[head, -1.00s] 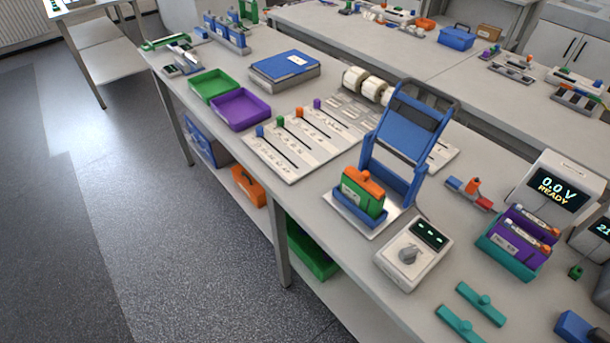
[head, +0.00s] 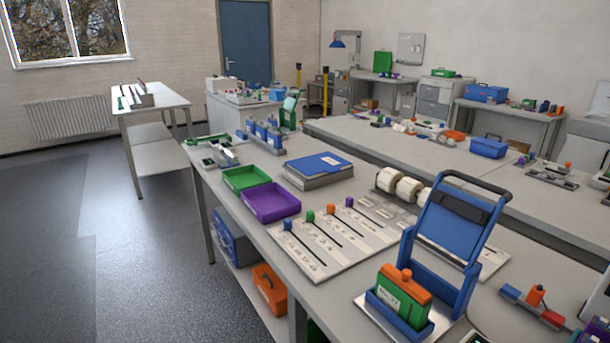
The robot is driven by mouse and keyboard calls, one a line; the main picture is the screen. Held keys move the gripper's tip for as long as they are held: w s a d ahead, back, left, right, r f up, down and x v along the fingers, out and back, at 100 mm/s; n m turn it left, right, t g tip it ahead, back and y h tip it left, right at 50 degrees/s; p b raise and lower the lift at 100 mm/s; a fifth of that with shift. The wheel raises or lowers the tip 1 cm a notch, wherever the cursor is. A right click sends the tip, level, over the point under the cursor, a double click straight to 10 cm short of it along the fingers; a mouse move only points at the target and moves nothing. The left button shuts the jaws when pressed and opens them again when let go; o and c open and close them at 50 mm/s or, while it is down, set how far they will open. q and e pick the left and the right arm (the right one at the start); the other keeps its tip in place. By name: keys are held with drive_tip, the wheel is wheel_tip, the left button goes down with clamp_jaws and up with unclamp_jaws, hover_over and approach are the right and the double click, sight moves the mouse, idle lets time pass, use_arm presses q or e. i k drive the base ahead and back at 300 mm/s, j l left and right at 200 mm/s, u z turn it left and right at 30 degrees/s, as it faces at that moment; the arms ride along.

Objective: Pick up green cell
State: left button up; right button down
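The green cell (head: 392,297) has a white label and an orange top. It stands upright in a blue holder (head: 385,320) on a pale plate at the lower right of the head view. A blue frame with a dark band, apparently a raised lid (head: 448,232), stands open behind it. Neither of my grippers is in view.
A slider board (head: 330,240) with coloured knobs lies left of the holder. Green (head: 246,178) and purple (head: 271,203) trays and a blue binder (head: 318,165) sit farther back. Floor on the left is clear.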

sight(402, 304)
drive_tip(key=k+j, duration=0.1)
drive_tip(key=j, duration=0.3)
drive_tip(key=k+j+z, duration=0.1)
drive_tip(key=j, duration=0.25)
drive_tip(key=k+j+z, duration=0.1)
drive_tip(key=j, duration=0.3)
drive_tip(key=k+j, duration=0.25)
drive_tip(key=j+z, duration=0.05)
drive_tip(key=j, duration=0.05)
